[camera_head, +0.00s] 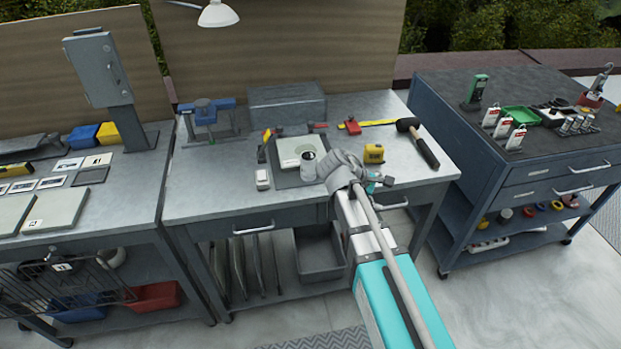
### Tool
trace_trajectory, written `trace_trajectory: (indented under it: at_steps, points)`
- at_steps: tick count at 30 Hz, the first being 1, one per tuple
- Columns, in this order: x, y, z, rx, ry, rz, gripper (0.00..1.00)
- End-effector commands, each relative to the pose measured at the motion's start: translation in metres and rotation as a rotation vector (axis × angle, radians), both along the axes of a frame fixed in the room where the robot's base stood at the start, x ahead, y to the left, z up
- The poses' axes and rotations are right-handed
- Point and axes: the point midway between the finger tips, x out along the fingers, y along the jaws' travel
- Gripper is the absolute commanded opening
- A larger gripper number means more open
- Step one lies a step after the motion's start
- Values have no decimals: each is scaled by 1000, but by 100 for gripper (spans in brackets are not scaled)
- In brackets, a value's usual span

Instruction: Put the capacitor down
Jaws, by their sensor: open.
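A small round thing with a dark top (308,155), possibly the capacitor, shows at the tip of my gripper (313,167). It is over or on a pale square plate (288,150), which lies on a dark mat (286,177) on the middle bench. My gripper is open and reaches in from the right, low over the front of the plate. The fingers are small here and partly hidden by my wrist. I cannot tell whether they touch the round thing. Several silvery cylinders (577,125) stand on the right cart.
On the middle bench (210,190), a white block (262,179) stands left of the mat. A yellow tape measure (374,153) and a black mallet (418,142) lie to the right. A blue vise (208,112) and grey box (287,106) stand behind. The bench's front left is clear.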

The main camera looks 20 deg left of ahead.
Motion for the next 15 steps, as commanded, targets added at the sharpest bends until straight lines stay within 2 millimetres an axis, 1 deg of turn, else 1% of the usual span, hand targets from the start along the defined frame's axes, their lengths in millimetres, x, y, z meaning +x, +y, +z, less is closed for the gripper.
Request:
trace_trajectory:
  at_steps: [1, 8, 14, 15]
  points:
    - [4, 20, -13, -51, 3, 57, 100]
    - [5, 95, -22, -301, 16, 285, 100]
    - [-6, 165, -27, -529, 18, 457, 100]
    - [-10, 181, -28, -577, 17, 487, 100]
